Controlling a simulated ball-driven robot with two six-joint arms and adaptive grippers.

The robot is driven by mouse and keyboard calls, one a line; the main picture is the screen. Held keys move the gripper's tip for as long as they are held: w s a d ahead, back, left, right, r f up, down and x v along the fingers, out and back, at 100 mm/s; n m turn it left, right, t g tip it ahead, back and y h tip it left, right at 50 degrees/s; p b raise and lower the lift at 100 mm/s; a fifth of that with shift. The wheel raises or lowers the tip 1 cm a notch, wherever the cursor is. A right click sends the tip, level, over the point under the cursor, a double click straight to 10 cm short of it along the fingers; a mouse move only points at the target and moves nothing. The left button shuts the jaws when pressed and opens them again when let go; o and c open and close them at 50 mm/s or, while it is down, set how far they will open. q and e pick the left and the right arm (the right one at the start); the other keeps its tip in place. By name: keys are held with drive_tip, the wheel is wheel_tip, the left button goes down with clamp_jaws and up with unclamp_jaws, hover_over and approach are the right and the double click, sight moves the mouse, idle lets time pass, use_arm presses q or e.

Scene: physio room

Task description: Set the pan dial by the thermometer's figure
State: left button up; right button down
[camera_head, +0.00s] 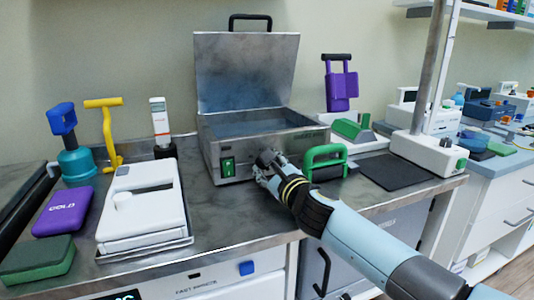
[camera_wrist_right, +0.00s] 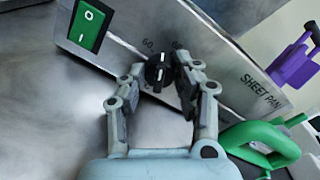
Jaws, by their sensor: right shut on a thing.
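The metal pan (camera_head: 222,128) stands open on the counter, its lid raised at the back. Its front has a green rocker switch (camera_head: 228,167), which also shows in the wrist view (camera_wrist_right: 88,25). My right gripper (camera_head: 266,163) is at the front panel. In the wrist view its fingers (camera_wrist_right: 160,78) are shut around the black dial (camera_wrist_right: 157,70). A white pointer line shows on the dial; a "60" mark is near it, and other marks are partly hidden by the fingers. The white thermometer (camera_head: 159,118) stands upright in a black base; its figure is too small to read. My left gripper is not in view.
A green-handled thing (camera_head: 325,151) stands just right of my gripper. A white device (camera_head: 143,205), a purple cold pack (camera_head: 62,210) and a green block (camera_head: 38,258) lie at the left. A dark mat (camera_head: 398,172) lies at the right. Bare counter is in front of the pan.

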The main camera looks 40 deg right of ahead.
drive_tip(key=n+p, duration=0.2)
drive_tip(key=n, duration=0.1)
drive_tip(key=shift+r+p, duration=0.15)
drive_tip(key=shift+p, duration=0.15)
drive_tip(key=shift+n+h+p, duration=0.3)
drive_tip(key=shift+n+p, duration=0.65)
drive_tip(key=shift+n, duration=0.85)
drive_tip(key=c, duration=1)
unclamp_jaws()
drive_tip(key=shift+a, duration=0.1)
drive_tip(key=shift+o, duration=0.2)
drive_tip(key=shift+s, duration=0.1)
drive_tip(key=v, duration=1)
drive_tip(key=shift+s, duration=0.35)
drive_tip(key=shift+s+a+r, duration=0.1)
drive_tip(key=shift+s+a, duration=0.1)
drive_tip(key=shift+s, duration=0.35)
